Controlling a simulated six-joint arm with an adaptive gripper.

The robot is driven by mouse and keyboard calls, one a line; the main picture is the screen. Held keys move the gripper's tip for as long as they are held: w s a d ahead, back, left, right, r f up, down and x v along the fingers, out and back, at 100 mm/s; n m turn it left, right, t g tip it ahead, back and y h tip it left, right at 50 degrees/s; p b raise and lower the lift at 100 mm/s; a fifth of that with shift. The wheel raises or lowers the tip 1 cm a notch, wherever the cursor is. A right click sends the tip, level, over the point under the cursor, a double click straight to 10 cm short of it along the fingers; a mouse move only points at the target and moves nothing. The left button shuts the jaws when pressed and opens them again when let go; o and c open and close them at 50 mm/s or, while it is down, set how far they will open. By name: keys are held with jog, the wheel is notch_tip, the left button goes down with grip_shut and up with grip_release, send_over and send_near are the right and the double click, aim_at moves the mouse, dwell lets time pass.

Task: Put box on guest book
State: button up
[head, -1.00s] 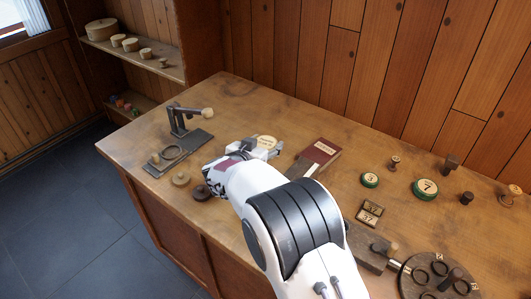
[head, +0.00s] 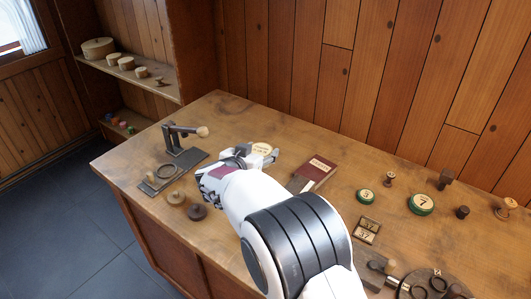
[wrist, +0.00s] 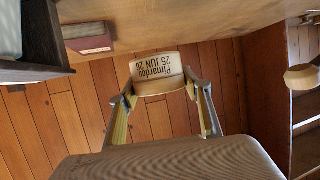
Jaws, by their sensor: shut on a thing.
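The box (head: 262,148) is a small pale wooden one with rounded sides. In the wrist view the box (wrist: 157,66) shows dark lettering, upside down in the picture. My gripper (wrist: 158,86) is shut on it, one finger on each side. In the head view my gripper (head: 246,157) is partly hidden by my arm. The guest book (head: 320,167) is dark red with a cream label and lies on the bench, right of the box and apart from it. The guest book (wrist: 88,38) also shows at the upper left of the wrist view.
Bare bench shows behind the box.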

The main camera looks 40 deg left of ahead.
jog(key=w+d+r+n+g+y, duration=0.2)
jog(key=w+d+r+n+y, duration=0.2)
jog(key=w+r, duration=0.4)
jog(key=shift+w+d+n+y, duration=0.3)
jog(key=shift+w+d+y, duration=0.1)
jog(key=shift+w, duration=1.4)
jog(key=shift+r, duration=0.1)
jog(key=shift+w+d+f+n+g+y, duration=0.15)
jog(key=shift+d+y, duration=0.05)
jog(key=shift+d, duration=0.15)
jog(key=shift+w+d+f+n+g+y, duration=0.1)
jog(key=shift+w+d+n+g+y, duration=0.1)
jog(key=shift+d, duration=0.15)
jog(key=w+d+f, duration=0.1)
jog(key=d+f, duration=0.3)
jog(key=d, duration=0.4)
jog(key=shift+w+d+f+n+g+y, duration=0.25)
jog(key=shift+w+d+n+g+y, duration=0.1)
jog(key=shift+d+n+g, duration=0.1)
